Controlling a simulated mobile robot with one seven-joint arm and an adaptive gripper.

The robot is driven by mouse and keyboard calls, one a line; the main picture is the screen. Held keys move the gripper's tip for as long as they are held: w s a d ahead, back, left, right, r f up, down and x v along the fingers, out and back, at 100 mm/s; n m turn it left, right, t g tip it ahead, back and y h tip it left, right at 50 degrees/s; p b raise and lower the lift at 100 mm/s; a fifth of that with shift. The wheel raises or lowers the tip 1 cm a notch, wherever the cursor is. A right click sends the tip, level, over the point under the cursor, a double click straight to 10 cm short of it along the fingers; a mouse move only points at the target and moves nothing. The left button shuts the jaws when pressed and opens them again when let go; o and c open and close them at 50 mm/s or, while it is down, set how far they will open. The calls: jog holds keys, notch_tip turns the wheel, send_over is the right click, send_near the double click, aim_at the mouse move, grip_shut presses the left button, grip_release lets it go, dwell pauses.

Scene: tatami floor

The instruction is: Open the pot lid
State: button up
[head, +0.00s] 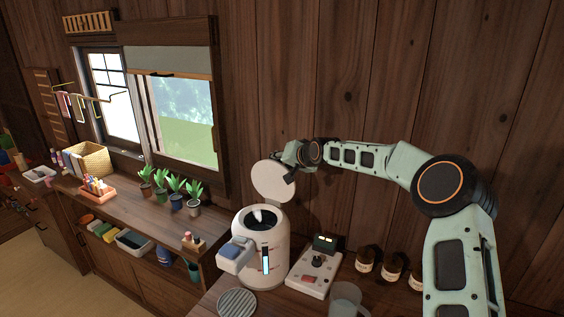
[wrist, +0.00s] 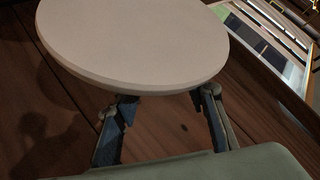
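The white pot (head: 261,245) stands upright on the counter, with its dark inside showing from above. Its round pale lid (head: 273,181) is raised on its edge at the back of the opening, tilted steeply up. My gripper (head: 287,168) is at the lid's upper right side, close to the wall. In the wrist view the lid (wrist: 135,40) fills the upper part, and my gripper (wrist: 165,108) shows two fingers spread apart below its edge, with nothing visible between them. The fingertips are partly hidden by the lid, so contact cannot be told.
A white device with a knob (head: 313,275) stands right of the pot, with brown jars (head: 391,268) beyond. A round grid trivet (head: 237,303) and a clear jug (head: 346,300) are in front. Potted plants (head: 178,191) line the left counter. The wooden wall is close behind.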

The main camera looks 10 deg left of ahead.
jog(key=shift+s+f, duration=0.1)
jog(key=shift+f, duration=0.2)
jog(key=v, duration=1)
jog(key=shift+d+r, duration=0.2)
jog(key=shift+r, duration=0.15)
jog(key=shift+v, duration=0.8)
jog(key=shift+a+r, duration=0.1)
jog(key=shift+a, duration=0.05)
jog(key=shift+c, duration=0.6)
